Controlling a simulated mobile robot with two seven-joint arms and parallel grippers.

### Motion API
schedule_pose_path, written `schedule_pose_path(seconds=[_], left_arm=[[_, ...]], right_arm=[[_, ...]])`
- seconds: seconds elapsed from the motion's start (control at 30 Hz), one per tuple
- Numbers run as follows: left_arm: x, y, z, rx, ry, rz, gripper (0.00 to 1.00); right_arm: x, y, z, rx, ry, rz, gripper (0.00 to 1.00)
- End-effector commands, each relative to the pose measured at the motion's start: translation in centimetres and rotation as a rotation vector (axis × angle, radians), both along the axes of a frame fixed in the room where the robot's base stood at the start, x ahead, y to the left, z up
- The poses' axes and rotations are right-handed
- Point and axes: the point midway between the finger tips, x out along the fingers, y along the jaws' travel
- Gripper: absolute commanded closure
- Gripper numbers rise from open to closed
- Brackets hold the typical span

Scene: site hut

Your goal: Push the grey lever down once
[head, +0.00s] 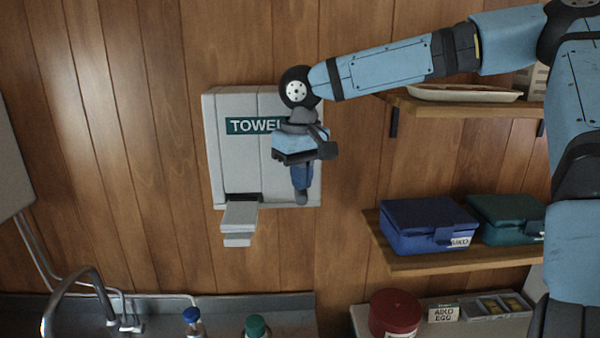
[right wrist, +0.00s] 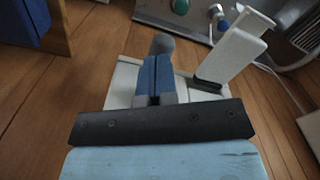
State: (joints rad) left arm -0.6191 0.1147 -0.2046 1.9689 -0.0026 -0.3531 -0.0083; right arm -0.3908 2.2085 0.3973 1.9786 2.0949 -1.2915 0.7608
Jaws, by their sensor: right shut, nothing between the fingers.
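The pale grey towel dispenser (head: 225,165) hangs on the wooden wall, with a green "TOWEL" label partly covered by my right arm. Its grey lever (head: 240,214) sticks out from a dark slot at the lower left of the front. In the right wrist view the lever (right wrist: 234,52) stands out to the right of my fingers. My right gripper (head: 301,197) is shut and empty, fingers pointing down, in front of the dispenser's lower right part. It is to the right of the lever and apart from it. The closed fingers (right wrist: 161,48) also show in the wrist view. My left gripper is not in view.
Shelves at right hold a blue box (head: 425,225), a teal box (head: 505,218) and a tray (head: 465,93). A red tin (head: 394,313) stands lower right.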

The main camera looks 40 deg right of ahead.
Motion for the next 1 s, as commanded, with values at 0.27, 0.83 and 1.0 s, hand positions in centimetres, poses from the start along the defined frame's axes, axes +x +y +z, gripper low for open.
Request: schedule_pose_path(seconds=[0.27, 0.83, 1.0], left_arm=[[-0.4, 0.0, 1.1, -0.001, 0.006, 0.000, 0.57], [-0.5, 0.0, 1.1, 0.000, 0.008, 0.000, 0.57], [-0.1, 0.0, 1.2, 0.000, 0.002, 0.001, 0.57]], right_arm=[[-0.1, 0.2, 2.5, 0.000, -0.004, 0.000, 1.00], [-0.7, 0.6, 7.7, -0.001, -0.004, 0.001, 1.00], [-0.8, 0.7, 8.1, 0.000, -0.001, 0.001, 1.00]])
